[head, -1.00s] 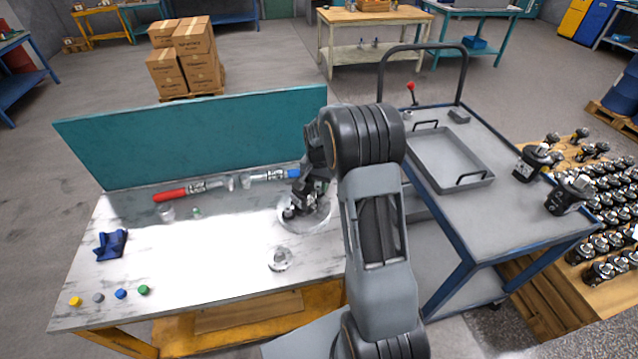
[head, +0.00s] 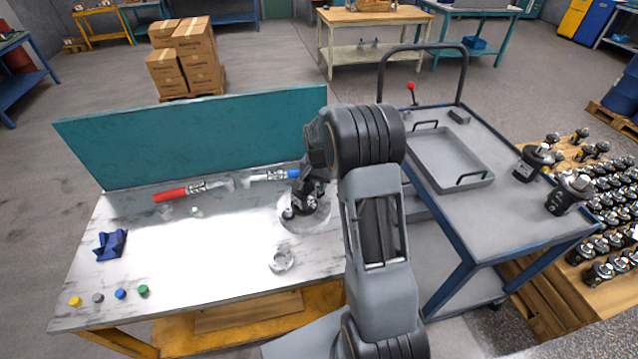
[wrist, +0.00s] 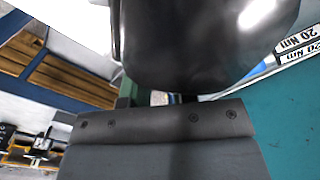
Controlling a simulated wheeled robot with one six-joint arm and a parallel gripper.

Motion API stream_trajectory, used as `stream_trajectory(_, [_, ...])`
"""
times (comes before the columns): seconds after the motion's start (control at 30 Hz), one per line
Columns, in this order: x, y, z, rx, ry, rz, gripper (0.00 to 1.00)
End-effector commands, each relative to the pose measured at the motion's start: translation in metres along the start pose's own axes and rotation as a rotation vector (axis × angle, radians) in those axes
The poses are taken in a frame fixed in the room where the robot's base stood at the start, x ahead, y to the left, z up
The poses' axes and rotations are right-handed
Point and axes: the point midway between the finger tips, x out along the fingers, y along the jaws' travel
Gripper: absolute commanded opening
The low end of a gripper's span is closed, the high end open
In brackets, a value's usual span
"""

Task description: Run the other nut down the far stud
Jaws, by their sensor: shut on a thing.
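My gripper (head: 297,208) is at the round light fixture (head: 318,222) on the right of the workbench, pointing down at the dark part there. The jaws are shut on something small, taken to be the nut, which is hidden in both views. The studs cannot be made out, so I cannot tell how the nut sits on the far one. In the wrist view a dark rounded body fills the top, above a grey plate with screws (wrist: 155,125).
A red-handled wrench (head: 172,194) and a blue-handled wrench (head: 270,176) lie along the teal back panel (head: 190,135). A clear ring-shaped dish (head: 281,260) stands in front of the fixture. A blue cloth (head: 111,244) and coloured caps lie left. The bench's middle is clear.

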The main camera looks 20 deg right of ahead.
Motion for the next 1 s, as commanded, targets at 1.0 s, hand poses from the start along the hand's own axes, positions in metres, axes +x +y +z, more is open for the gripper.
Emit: stream_trajectory(1.0, [0.002,0.0,0.0001,0.738,0.0,0.0,0.01])
